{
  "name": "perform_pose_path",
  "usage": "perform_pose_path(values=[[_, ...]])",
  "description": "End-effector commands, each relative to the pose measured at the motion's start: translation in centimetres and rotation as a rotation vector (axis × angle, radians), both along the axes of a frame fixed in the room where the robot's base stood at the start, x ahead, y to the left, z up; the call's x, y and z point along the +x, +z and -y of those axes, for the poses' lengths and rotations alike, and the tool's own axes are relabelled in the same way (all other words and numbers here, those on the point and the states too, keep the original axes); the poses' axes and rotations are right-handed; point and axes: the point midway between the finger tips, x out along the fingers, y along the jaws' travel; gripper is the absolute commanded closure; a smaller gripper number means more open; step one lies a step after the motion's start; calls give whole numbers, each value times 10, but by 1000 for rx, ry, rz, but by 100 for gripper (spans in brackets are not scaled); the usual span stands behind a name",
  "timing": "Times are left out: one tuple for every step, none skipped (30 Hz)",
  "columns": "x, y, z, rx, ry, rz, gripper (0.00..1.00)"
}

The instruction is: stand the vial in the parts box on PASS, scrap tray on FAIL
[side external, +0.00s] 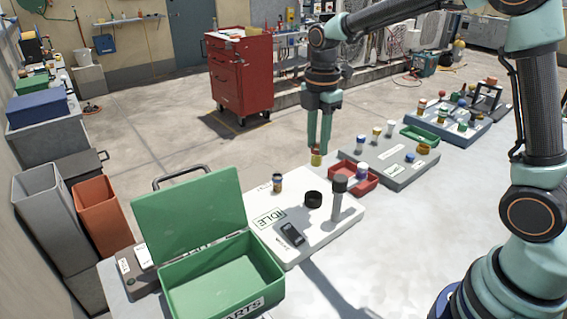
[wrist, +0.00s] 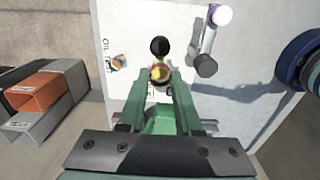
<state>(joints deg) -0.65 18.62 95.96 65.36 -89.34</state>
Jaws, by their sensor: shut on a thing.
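My gripper (side external: 318,150) is shut on a small vial (side external: 316,160) with a yellowish body, held above the back edge of the white test station (side external: 325,238). In the wrist view the vial's round top (wrist: 160,74) shows between the fingertips, close to a black round socket (wrist: 160,46). The socket (side external: 313,199) looks empty. The station's display (side external: 269,218) reads IDLE. The green parts box (side external: 228,270) stands open at the front, lid raised; its floor is partly hidden. A red tray (side external: 345,186), probably the scrap tray, has a white-topped vial at it.
A grey post with a dark head (side external: 338,188) rises beside the socket. Another vial (side external: 277,183) stands on the station's left part. A grey rack (side external: 395,172) with several vials lies behind the red tray. Bare table lies to the right of the station.

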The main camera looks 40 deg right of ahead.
Motion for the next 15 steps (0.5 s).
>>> perform_pose_path(values=[[1, 15, 0, 0, 0, 7, 100], [1, 22, 0, 0, 0, 7, 100], [1, 32, 0, 0, 0, 6, 100], [1, 38, 0, 0, 0, 5, 100], [1, 44, 0, 0, 0, 4, 100], [1, 52, 0, 0, 0, 5, 100], [1, 57, 0, 0, 0, 3, 100], [1, 61, 0, 0, 0, 4, 100], [1, 67, 0, 0, 0, 3, 100], [1, 70, 0, 0, 0, 2, 100], [1, 73, 0, 0, 0, 1, 100], [1, 76, 1, 0, 0, 2, 100], [1, 78, 2, 0, -1, 1, 100], [2, 79, 5, 0, -3, 0, 100], [4, 81, 11, 0, -4, -1, 100]])
